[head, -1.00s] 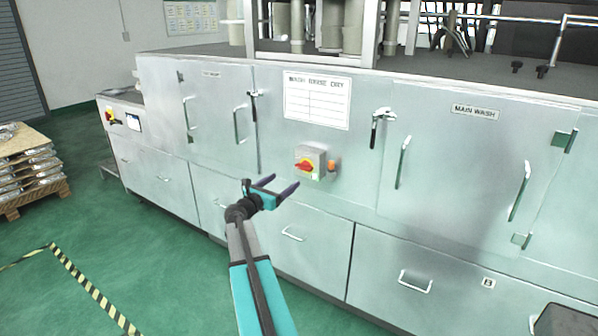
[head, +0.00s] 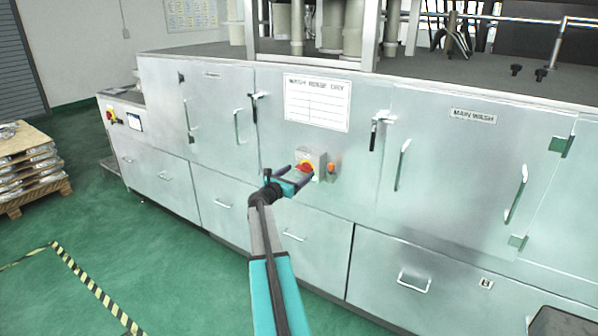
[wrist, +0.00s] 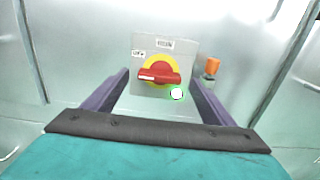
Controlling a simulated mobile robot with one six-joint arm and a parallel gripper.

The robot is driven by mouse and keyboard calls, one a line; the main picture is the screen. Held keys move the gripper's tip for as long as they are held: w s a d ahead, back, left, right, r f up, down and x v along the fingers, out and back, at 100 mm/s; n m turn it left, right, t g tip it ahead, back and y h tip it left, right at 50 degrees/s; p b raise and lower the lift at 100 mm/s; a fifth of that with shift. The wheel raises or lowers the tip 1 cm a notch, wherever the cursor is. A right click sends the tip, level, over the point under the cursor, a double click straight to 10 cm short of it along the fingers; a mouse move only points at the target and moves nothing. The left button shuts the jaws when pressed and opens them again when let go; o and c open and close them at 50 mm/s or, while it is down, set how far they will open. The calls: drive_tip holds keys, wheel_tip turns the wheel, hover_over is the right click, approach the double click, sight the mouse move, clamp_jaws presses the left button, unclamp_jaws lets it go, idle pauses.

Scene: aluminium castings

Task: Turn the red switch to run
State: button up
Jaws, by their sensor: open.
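The red switch (wrist: 159,76) is a rotary handle on a yellow disc, mounted on a grey box (wrist: 187,52) on the machine front. In the wrist view its handle lies roughly horizontal, with a pale mark at its left end. Small labels sit above and upper left of it; their text is too small to read surely. In the head view the switch (head: 305,167) is partly hidden by my gripper (head: 298,180). My gripper is open and empty, its two purple fingers (wrist: 158,93) appearing on either side of the switch's lower part. I cannot tell whether they touch the box.
An orange knob or lamp (wrist: 211,67) sits just right of the box, near my right finger. A white-lit round spot (wrist: 176,93) shows below the switch. Door handles (head: 374,135) project from the panels nearby. A pallet (head: 30,170) stands far left.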

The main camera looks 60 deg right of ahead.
sight(306, 167)
drive_tip(key=shift+d+p, duration=0.3)
drive_tip(key=shift+d, duration=1.1)
